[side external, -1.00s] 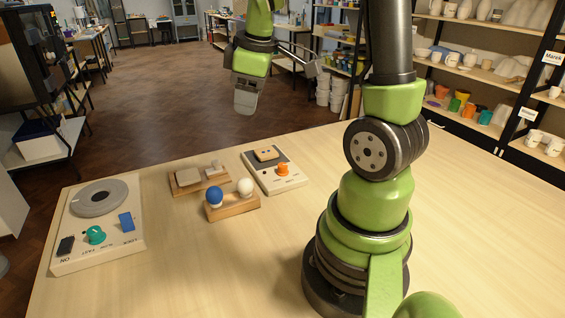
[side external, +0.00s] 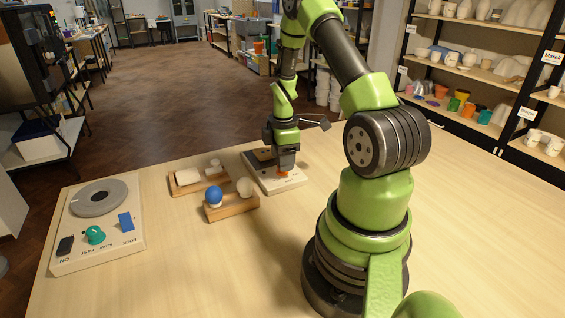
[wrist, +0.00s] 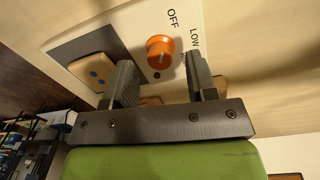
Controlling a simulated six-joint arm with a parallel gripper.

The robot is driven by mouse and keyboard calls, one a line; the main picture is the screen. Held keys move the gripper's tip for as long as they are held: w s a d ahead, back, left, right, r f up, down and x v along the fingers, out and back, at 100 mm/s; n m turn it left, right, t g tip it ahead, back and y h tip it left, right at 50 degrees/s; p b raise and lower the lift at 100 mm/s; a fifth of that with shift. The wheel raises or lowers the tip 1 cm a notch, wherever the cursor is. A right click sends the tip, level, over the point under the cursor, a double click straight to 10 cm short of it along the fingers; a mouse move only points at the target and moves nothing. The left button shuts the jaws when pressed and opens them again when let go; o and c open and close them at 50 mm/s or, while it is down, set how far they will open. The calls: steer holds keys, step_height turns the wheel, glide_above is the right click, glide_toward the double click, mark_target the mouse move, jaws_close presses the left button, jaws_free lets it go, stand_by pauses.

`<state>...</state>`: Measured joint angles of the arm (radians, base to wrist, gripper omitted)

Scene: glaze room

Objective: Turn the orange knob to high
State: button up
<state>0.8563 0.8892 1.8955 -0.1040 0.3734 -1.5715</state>
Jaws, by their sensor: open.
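The orange knob (wrist: 160,51) sits on a pale panel (wrist: 215,15) with the printed words OFF and LOW beside it; a third label is mostly hidden by a finger. In the side view the knob (side external: 283,173) barely shows under my gripper (side external: 287,165). In the wrist view my gripper (wrist: 162,85) is open, with one finger on each side of the knob's near side. The knob appears just beyond the fingertips, and I cannot tell whether they touch it.
A wooden stand with a blue ball (side external: 214,196) and a white ball is left of the panel. A wooden tray (side external: 185,188) with pale blocks lies behind it. The front table (side external: 200,280) is clear.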

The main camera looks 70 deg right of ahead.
steer(key=shift+f, duration=0.95)
steer(key=shift+c, duration=0.4)
steer(key=c, duration=0.8)
steer(key=shift+c, duration=0.2)
